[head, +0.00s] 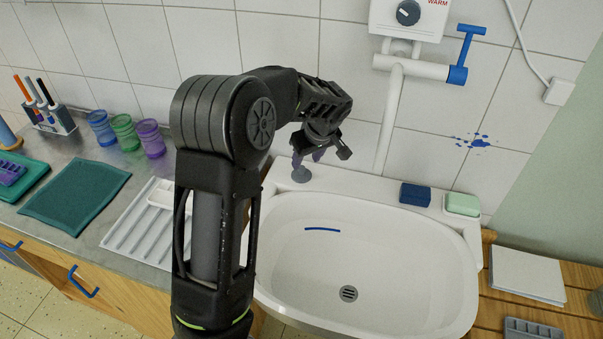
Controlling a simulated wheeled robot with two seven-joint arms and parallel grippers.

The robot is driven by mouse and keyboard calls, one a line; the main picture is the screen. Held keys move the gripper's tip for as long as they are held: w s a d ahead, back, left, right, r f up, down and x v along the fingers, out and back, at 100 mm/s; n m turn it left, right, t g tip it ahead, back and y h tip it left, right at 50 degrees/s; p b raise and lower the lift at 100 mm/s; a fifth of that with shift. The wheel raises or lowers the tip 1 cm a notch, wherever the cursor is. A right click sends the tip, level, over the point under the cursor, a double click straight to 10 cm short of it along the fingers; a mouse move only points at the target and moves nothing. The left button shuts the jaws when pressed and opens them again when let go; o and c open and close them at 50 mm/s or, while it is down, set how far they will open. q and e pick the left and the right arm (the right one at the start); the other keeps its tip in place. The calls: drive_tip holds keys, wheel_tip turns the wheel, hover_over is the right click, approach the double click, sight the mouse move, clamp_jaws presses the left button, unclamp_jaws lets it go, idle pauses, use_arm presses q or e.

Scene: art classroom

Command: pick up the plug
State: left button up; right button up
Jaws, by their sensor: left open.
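The plug (302,174) is a small grey stopper on the back left ledge of the white sink (290,209). I cannot tell whether the fingertips touch the plug, since the two overlap closely in this view. My right gripper is not in view.
A blue block (415,195) and a green soap bar (463,204) lie on the back right ledge. A white pipe (389,120) rises behind the sink. Coloured cups (124,132) and a ribbed drainer (130,233) are at left.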

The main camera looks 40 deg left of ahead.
sight(301, 167)
use_arm(q)
drive_tip(key=p+x, duration=0.1)
drive_tip(key=x, duration=0.3)
drive_tip(key=shift+a+p, duration=0.25)
drive_tip(key=shift+p, duration=0.1)
drive_tip(key=shift+w+a+f, duration=0.15)
drive_tip(key=shift+f, duration=0.35)
drive_tip(key=shift+c, duration=0.4)
clamp_jaws()
